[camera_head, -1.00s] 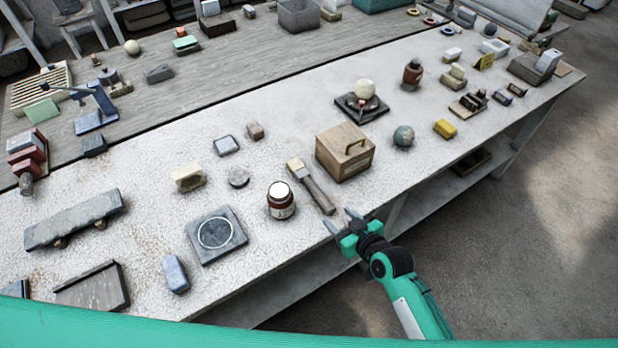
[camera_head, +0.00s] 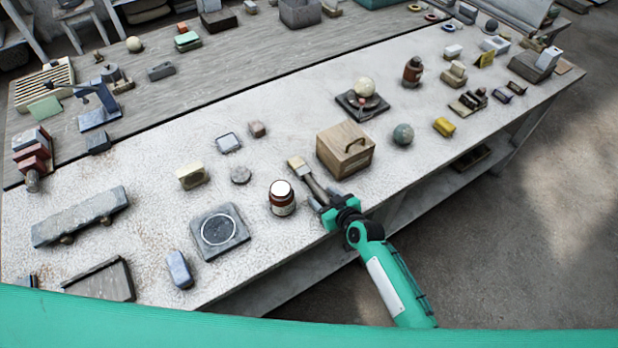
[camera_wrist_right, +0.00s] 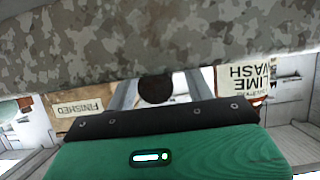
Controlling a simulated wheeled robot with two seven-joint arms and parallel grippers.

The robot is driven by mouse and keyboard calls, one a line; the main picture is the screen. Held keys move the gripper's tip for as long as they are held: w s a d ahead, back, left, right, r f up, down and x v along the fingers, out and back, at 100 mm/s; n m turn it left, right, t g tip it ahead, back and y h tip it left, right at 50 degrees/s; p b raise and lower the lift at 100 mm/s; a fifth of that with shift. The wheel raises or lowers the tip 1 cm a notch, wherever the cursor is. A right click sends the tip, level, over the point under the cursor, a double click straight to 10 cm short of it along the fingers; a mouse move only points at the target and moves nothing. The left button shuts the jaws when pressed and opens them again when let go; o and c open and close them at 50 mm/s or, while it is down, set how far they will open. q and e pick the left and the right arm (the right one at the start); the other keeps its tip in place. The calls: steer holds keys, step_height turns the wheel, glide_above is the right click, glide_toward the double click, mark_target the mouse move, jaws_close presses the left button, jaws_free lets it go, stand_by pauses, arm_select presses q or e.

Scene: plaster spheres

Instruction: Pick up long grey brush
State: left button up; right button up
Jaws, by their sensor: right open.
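The long grey brush (camera_head: 310,179) lies on the pale worktable between the wooden box and the jar. Its light bristle end points up-left and its dark handle runs down-right. My right gripper (camera_head: 322,203) is open at the handle end, with its fingers around or just above it; the head view does not settle which. In the right wrist view a dark round shape (camera_wrist_right: 155,89), perhaps the handle end, shows between the fingers. My left gripper is not in view.
The wooden box (camera_head: 345,150) stands close on the right of the brush, and the dark jar (camera_head: 282,200) close on the left. A grey slab with a ring (camera_head: 220,231) lies farther left. The table's front edge runs under my right arm.

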steer(key=c, duration=1.1)
steer(key=shift+o, duration=0.2)
step_height(320, 180, up, 20)
steer(key=b, duration=0.2)
